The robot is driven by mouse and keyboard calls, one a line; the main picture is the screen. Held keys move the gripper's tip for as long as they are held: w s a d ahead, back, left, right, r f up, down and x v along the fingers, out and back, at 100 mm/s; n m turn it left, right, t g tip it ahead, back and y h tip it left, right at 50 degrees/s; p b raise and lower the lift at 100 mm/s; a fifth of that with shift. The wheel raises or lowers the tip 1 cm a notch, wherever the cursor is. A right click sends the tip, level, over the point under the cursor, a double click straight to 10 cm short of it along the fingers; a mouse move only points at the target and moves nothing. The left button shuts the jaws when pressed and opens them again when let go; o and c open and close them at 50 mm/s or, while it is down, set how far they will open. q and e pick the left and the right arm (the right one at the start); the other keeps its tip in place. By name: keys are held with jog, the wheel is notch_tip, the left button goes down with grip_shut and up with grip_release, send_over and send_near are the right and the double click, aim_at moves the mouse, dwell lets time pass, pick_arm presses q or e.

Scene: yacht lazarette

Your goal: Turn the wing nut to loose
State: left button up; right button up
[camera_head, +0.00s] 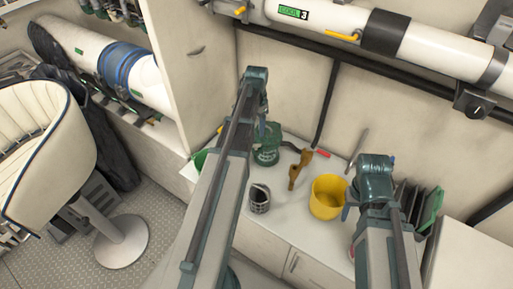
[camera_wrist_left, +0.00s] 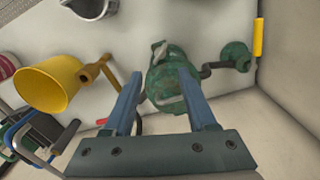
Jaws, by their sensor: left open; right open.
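A green cast device (camera_wrist_left: 166,82) with a crank-like arm stands on the white counter by the wall; in the head view it shows partly behind my left arm (camera_head: 267,145). A small grey, wing-shaped piece (camera_wrist_left: 158,50) on top of it looks like the wing nut; its setting cannot be told. My left gripper (camera_wrist_left: 160,82) is open, its two blue fingers on either side of the green body in the picture; contact cannot be told. In the head view my left arm hides most of it. My right gripper (camera_head: 352,205) is open over the counter's right part, its fingers partly hidden.
A rack with dark and green plates (camera_head: 425,205) is at right. A white pipe (camera_head: 430,50) runs above.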

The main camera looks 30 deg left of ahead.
aim_at(256, 146)
pick_arm(q)
notch_tip(256, 146, down, 10)
jog(key=b, duration=0.8)
jog(key=shift+r, duration=0.2)
jog(key=shift+r, duration=0.1)
grip_shut()
